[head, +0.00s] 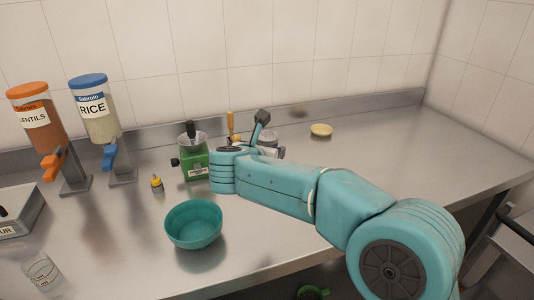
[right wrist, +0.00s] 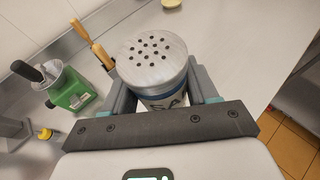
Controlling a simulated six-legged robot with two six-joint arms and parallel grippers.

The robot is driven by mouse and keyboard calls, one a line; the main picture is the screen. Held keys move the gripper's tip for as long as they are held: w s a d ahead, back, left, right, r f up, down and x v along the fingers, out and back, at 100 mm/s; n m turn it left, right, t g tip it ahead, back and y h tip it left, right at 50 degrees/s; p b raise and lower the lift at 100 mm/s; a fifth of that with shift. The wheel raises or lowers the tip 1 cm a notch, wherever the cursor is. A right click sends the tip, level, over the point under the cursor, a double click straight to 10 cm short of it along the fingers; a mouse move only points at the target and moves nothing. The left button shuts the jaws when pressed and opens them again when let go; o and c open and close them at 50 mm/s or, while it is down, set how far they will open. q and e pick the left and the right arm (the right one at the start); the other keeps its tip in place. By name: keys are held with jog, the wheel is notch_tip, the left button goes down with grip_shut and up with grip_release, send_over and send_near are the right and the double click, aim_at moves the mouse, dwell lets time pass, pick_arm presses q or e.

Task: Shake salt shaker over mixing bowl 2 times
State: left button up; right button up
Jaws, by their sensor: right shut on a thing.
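The salt shaker (right wrist: 152,52) has a silver lid with several holes and a white and blue body with a partly visible "SA" label. My right gripper (right wrist: 163,88) is shut around it, one finger on each side, in the right wrist view. The lid faces up towards the wrist camera. In the head view, my right arm reaches in from the right and mostly hides the gripper and shaker. The teal mixing bowl (head: 193,226) stands at the counter's front, left of and nearer than the gripper. Its visible inside looks empty. My left gripper is not in view.
Lentils (head: 36,118) and rice (head: 95,108) dispensers stand at the back left. A glass (head: 40,268) is at front left.

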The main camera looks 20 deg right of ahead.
aim_at(267, 134)
jog(key=shift+r, duration=0.15)
notch_tip(267, 134, up, 7)
jog(key=p, duration=0.5)
